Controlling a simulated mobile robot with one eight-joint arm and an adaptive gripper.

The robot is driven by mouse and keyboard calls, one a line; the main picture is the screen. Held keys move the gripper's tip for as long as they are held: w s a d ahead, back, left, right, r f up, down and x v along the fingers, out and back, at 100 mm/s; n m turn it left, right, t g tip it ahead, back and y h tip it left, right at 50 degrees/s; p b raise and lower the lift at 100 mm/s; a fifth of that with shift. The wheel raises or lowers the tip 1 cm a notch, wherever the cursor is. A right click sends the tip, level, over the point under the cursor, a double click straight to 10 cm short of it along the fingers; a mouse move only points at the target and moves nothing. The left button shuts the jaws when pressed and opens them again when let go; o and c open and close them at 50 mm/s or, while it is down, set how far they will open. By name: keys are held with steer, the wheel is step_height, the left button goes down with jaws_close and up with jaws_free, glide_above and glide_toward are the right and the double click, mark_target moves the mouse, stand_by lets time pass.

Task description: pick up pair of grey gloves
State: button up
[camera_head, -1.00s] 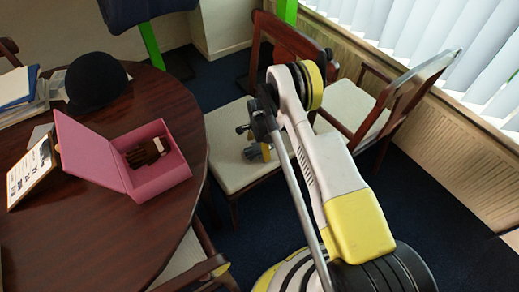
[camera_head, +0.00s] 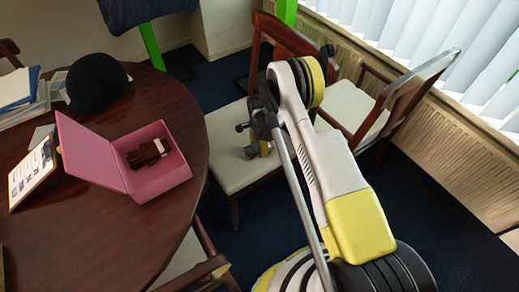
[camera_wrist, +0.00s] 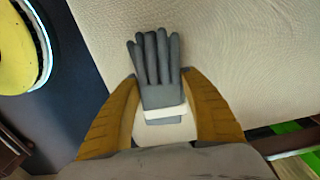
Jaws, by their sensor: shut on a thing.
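The pair of grey gloves (camera_wrist: 157,62) shows in the wrist view, lying together with fingers pointing up the picture and a white band at the cuffs. My gripper (camera_wrist: 160,84) has its two yellow-brown fingers on either side of the gloves and is shut on them near the cuff end. Behind them is the cream chair seat (camera_wrist: 260,60). In the head view my gripper (camera_head: 264,149) is low over the cream seat of the chair beside the table. The gloves cannot be made out in that view.
The round dark wooden table (camera_head: 100,235) is at left, with an open pink box (camera_head: 160,185), a black riding hat (camera_head: 96,80), a clipboard (camera_head: 30,172) and papers. A second chair (camera_head: 375,105) stands at right near the blinds. Dark blue floor is open at lower right.

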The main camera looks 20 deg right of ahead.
steer(key=shift+r+p, duration=1.8)
steer(key=shift+r, duration=2.95)
